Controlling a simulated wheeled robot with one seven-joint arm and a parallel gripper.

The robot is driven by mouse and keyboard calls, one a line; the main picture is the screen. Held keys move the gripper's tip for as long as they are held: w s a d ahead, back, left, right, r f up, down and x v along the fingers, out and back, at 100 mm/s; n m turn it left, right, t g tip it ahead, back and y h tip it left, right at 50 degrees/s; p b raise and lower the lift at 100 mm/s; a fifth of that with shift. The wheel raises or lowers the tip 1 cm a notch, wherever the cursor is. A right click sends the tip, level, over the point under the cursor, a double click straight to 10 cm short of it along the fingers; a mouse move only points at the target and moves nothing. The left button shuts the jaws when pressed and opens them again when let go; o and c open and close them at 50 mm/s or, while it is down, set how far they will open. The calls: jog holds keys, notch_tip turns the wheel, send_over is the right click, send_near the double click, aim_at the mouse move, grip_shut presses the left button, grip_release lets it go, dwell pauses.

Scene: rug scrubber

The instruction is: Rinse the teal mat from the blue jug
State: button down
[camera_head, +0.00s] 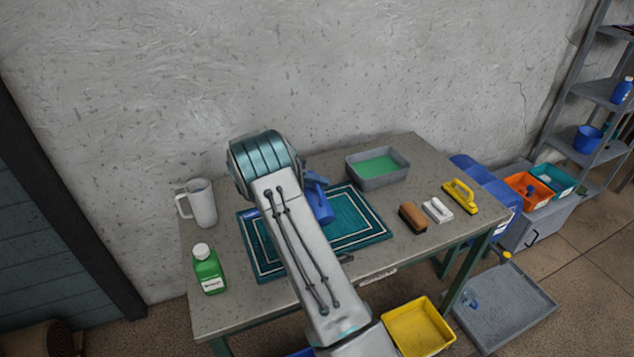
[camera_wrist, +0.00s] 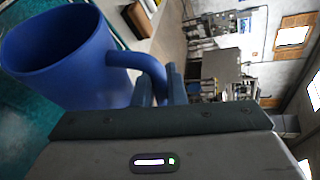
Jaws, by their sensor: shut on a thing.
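The teal mat (camera_head: 357,217) lies flat on the grey table, with white border lines, partly hidden by my arm. The blue jug (camera_head: 320,204) is over the mat, tilted, and mostly hidden behind my arm in the head view. In the wrist view the blue jug (camera_wrist: 72,62) fills the upper left, its open mouth facing the left side and its handle running to my fingers. My gripper (camera_wrist: 160,88) is shut on the jug's handle. No water stream can be made out, and I cannot tell what is inside the jug.
A white jug (camera_head: 200,203) and a green bottle (camera_head: 207,269) stand left on the table (camera_head: 205,318). A grey tub with green liquid (camera_head: 378,168) is behind right. A brown brush (camera_head: 413,217), a white brush (camera_head: 437,210) and a yellow-handled scrubber (camera_head: 461,196) lie right.

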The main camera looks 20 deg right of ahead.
jog(key=s+m+t, duration=0.1)
jog(key=s+r+m+t+b, duration=0.1)
jog(key=shift+s+r+m+y+b, duration=0.15)
jog(key=shift+r+m+y+b, duration=0.05)
jog(key=shift+m+y+b, duration=0.1)
jog(key=f+m+t+b, duration=0.1)
jog(key=b, duration=0.2)
jog(key=m+b, duration=0.1)
jog(key=t+b, duration=0.1)
jog(key=b, duration=0.1)
jog(key=shift+s+f+m+t, duration=0.15)
jog(key=shift+f+m+t, duration=0.15)
jog(key=shift+f+m, duration=0.1)
jog(key=shift+b, duration=0.75)
jog(key=shift+r+m+t+b, duration=0.15)
jog(key=shift+m+t+b, duration=0.3)
jog(key=shift+m+t, duration=0.05)
jog(key=f+b, duration=0.1)
jog(key=b, duration=0.1)
jog(key=shift+m+b, duration=0.3)
jog(key=shift+w+r+t, duration=0.15)
jog(key=shift+w+t, duration=0.05)
jog(key=shift+t, duration=0.1)
